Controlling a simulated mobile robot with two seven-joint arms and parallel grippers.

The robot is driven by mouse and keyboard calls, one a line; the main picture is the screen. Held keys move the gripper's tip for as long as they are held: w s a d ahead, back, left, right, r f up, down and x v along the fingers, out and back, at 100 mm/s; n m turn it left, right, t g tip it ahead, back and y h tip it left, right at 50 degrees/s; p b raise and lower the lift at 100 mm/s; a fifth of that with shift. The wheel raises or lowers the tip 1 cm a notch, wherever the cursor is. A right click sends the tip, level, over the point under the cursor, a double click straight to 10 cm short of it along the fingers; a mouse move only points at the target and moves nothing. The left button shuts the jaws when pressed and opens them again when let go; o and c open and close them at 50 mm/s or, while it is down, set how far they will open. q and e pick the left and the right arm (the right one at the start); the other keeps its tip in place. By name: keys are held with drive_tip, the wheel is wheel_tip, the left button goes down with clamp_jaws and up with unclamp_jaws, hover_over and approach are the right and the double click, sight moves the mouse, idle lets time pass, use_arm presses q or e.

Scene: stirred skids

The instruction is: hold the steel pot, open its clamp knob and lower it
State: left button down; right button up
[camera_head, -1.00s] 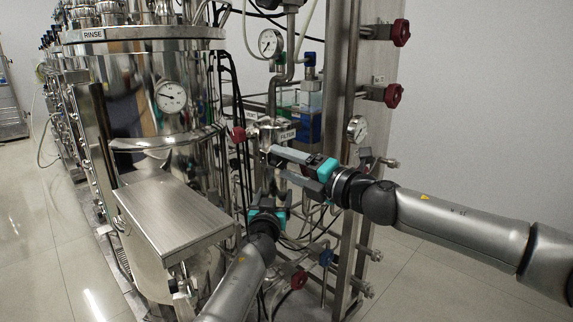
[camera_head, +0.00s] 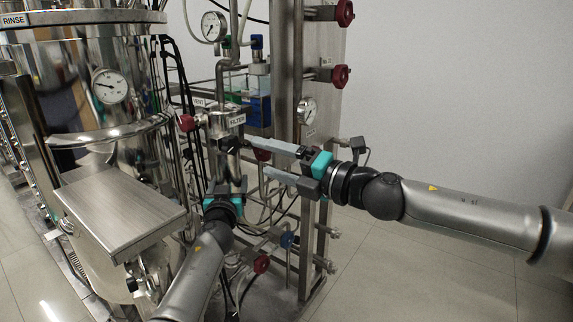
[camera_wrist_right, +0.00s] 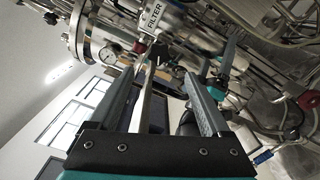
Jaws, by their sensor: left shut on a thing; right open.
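The steel pot (camera_head: 229,165) hangs upright below the steel filter head (camera_head: 226,122) with the FILTER label; my left gripper partly hides it. My left gripper (camera_head: 225,184) comes from below and is shut on the pot. My right gripper (camera_head: 257,157) is open and empty, its two long grey fingers pointing left at the clamp area, just right of the pot. In the right wrist view the dark clamp knob (camera_wrist_right: 159,56) lies beyond and between the fingertips of my right gripper (camera_wrist_right: 165,75), apart from them. The clamp's state is too small to tell.
A large steel vessel (camera_head: 140,95) with a gauge and a box-like steel cover (camera_head: 120,212) stand at the left. A steel post (camera_head: 288,80) with red knobs rises behind my right gripper. Pipes and cables crowd below. Free floor lies at the right.

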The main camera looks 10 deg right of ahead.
use_arm(q)
drive_tip(key=shift+w+r, duration=0.1)
drive_tip(key=shift+r, duration=0.3)
use_arm(e)
drive_tip(key=shift+v, duration=1.85)
